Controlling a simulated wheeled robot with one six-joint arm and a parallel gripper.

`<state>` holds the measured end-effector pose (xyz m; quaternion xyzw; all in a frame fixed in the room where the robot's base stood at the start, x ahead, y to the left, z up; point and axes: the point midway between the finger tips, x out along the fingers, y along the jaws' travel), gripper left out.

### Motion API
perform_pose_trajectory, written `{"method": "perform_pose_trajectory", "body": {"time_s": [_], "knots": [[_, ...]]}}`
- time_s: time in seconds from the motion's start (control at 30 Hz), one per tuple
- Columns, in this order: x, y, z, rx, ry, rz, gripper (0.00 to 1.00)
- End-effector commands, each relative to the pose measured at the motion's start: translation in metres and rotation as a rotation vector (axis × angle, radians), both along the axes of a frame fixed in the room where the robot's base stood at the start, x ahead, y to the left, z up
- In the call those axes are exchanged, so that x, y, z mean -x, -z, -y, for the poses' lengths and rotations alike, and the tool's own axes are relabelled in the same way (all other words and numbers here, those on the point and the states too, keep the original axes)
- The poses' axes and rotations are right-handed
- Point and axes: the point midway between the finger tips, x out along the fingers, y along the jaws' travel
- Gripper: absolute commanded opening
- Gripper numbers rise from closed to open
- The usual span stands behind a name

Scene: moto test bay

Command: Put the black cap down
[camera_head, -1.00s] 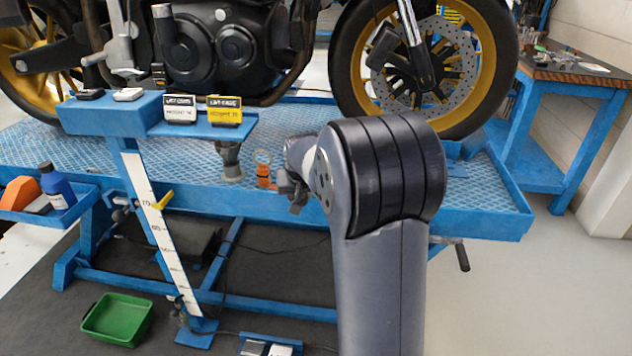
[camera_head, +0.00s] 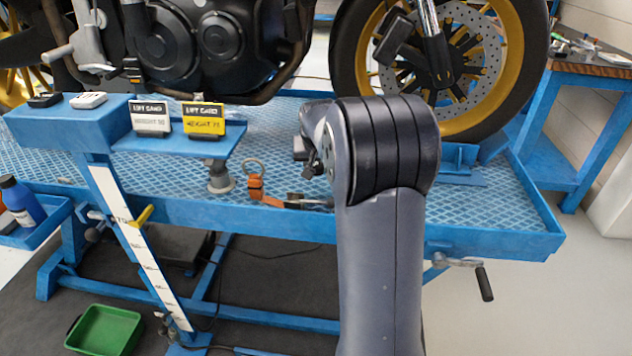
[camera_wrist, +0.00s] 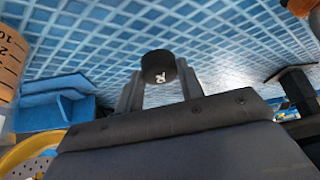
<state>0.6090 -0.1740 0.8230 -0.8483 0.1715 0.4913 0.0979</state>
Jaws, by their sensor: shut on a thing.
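The black cap (camera_wrist: 158,67) is a short black cylinder with a white mark on its face. It shows in the wrist view between the two grey fingers of my gripper (camera_wrist: 159,80), which is shut on it. The blue diamond-patterned lift platform (camera_wrist: 225,45) fills the view behind the cap. I cannot tell whether the cap touches it. In the head view the platform (camera_head: 285,168) lies under the motorcycle, and my arm hides the cap and most of my gripper.
An orange piece with a ring (camera_head: 255,187) and a grey stand foot (camera_head: 219,178) are on the platform left of my arm. A blue shelf with white and yellow cards (camera_head: 203,120) stands nearby. The front wheel (camera_head: 500,75) is behind. A graduated container (camera_wrist: 8,65) is at the wrist view's left.

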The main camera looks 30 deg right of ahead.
Motion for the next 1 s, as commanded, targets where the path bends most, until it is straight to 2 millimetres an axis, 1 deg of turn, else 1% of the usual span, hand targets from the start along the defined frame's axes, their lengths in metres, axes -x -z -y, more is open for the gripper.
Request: {"method": "perform_pose_trajectory", "body": {"time_s": [0.17, 0.3, 0.4, 0.67, 0.8, 0.83, 1.0], "knots": [[0.000, 0.015, 0.000, 0.000, 0.000, 0.000, 0.04], [0.000, 0.040, 0.000, 0.000, -0.001, -0.002, 0.04], [0.000, 0.053, 0.000, 0.000, -0.001, -0.001, 0.04], [0.000, 0.054, 0.000, 0.001, -0.001, 0.002, 0.04], [0.000, 0.058, 0.000, 0.001, -0.001, 0.002, 0.04], [0.000, 0.057, 0.000, 0.001, -0.001, 0.002, 0.39], [0.000, 0.056, 0.000, 0.001, -0.001, 0.002, 0.53]]}}
